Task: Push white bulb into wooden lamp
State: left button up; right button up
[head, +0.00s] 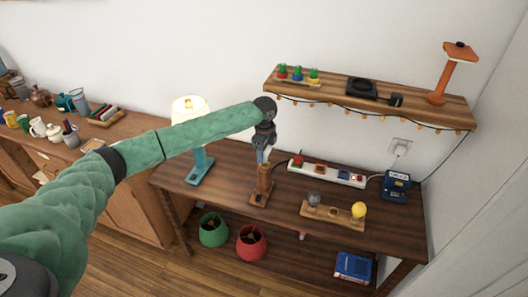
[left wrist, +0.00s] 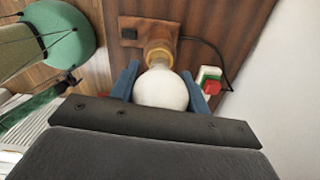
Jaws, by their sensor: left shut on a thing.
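The wooden lamp (head: 262,186) stands without a shade on the dark wooden table, its stem upright on a square base. My left gripper (head: 263,154) is directly above the lamp's top, pointing down. In the left wrist view, its blue fingers are shut on the white bulb (left wrist: 160,90), one on each side. The bulb lines up with the lamp's socket (left wrist: 159,56), and its lower end meets or overlaps the socket rim. I cannot tell how far it is in. In the head view the bulb is mostly hidden by the gripper. My right gripper is not in view.
A lit teal lamp (head: 198,168) stands left of the wooden lamp. A power strip (head: 327,174) lies behind right, and a wooden holder (head: 333,213) with a grey and a yellow bulb stands at front right. A wall shelf (head: 370,100) hangs above. Green and red shades sit below.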

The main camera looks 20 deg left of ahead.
pick_arm(q)
jog(key=shift+f+b, duration=0.35)
jog(key=shift+f, duration=1.05)
dwell(0.4)
jog(key=shift+p, duration=0.35)
jog(key=shift+f+p, duration=0.25)
jog(key=shift+p, duration=0.05)
dwell(1.9)
jog(key=o, duration=1.1)
jog(key=shift+c, duration=0.2)
